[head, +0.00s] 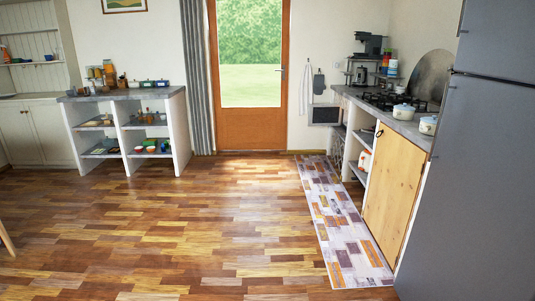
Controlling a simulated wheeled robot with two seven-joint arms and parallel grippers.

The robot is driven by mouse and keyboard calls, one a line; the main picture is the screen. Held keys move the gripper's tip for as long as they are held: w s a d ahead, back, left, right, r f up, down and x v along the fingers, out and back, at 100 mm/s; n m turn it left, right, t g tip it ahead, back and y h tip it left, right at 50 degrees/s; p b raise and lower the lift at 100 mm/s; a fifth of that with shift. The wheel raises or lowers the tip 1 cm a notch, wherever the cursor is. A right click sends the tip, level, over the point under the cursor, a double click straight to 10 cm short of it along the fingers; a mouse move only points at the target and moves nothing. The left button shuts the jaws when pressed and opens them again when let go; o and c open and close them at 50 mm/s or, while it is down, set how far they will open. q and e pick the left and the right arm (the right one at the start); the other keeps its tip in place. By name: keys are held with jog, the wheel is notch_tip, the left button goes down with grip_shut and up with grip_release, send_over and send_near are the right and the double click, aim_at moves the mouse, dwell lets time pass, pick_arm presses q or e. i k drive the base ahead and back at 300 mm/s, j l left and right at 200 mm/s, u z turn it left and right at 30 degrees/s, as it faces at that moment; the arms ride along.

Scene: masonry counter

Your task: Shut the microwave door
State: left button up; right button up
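A small dark panel with a pale frame (325,115) stands out to the left from the far end of the right-hand counter, just below its top. It looks like the open microwave door, seen nearly face on. The microwave body cannot be made out; the counter seems to hide it. Neither of my grippers is in view.
The masonry counter (405,128) carries a hob (393,101) and white pots. A patterned rug (340,222) lies along it. A tall grey fridge (475,190) stands at the near right. A shelf unit (126,145) is at the left. The wooden floor (210,220) between is clear.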

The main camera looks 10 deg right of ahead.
aim_at(325, 115)
jog(key=i, duration=1)
jog(key=i+z, duration=0.15)
jog(key=i, duration=0.9)
jog(key=i+j+z, duration=0.1)
jog(key=i+z, duration=0.3)
jog(key=i+j+z, duration=0.6)
jog(key=i+z, duration=0.15)
jog(key=i+j+z, duration=0.25)
jog(key=j+z, duration=0.15)
jog(key=i+j+z, duration=0.2)
jog(key=j, duration=0.15)
jog(key=i+j+z, duration=0.2)
jog(key=j, duration=0.2)
jog(key=j+z, duration=0.2)
jog(key=j, duration=0.2)
